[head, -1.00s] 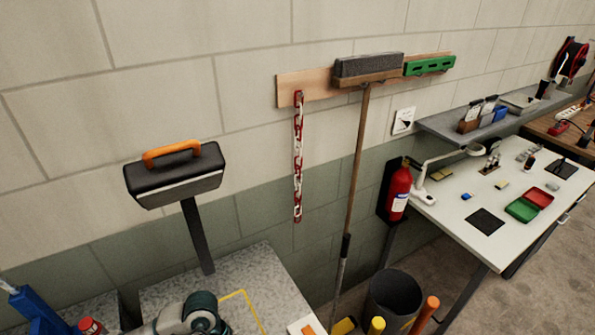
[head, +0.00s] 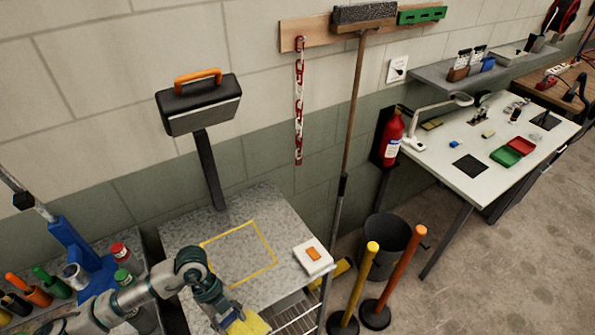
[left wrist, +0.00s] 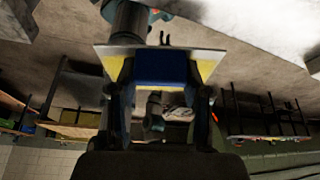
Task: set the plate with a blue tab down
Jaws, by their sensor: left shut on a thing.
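My left gripper (head: 228,318) is shut on the plate with a blue tab, at the bottom of the head view. The yellow face of the plate (head: 250,325) shows beside the fingers, near the front of the grey speckled table. In the left wrist view the blue tab (left wrist: 161,68) is between the fingers, with the yellow plate (left wrist: 212,66) spreading out on both sides. A yellow outlined rectangle (head: 271,262) on the table top is empty. I cannot tell whether the plate touches the table. My right gripper is not seen.
A white plate with an orange tab (head: 313,256) lies at the table's right edge. A black case with an orange handle (head: 199,103) stands on a post behind. A blue stand (head: 82,258) and several bottles are at the left. Yellow (head: 357,285) and orange posts stand right of the table.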

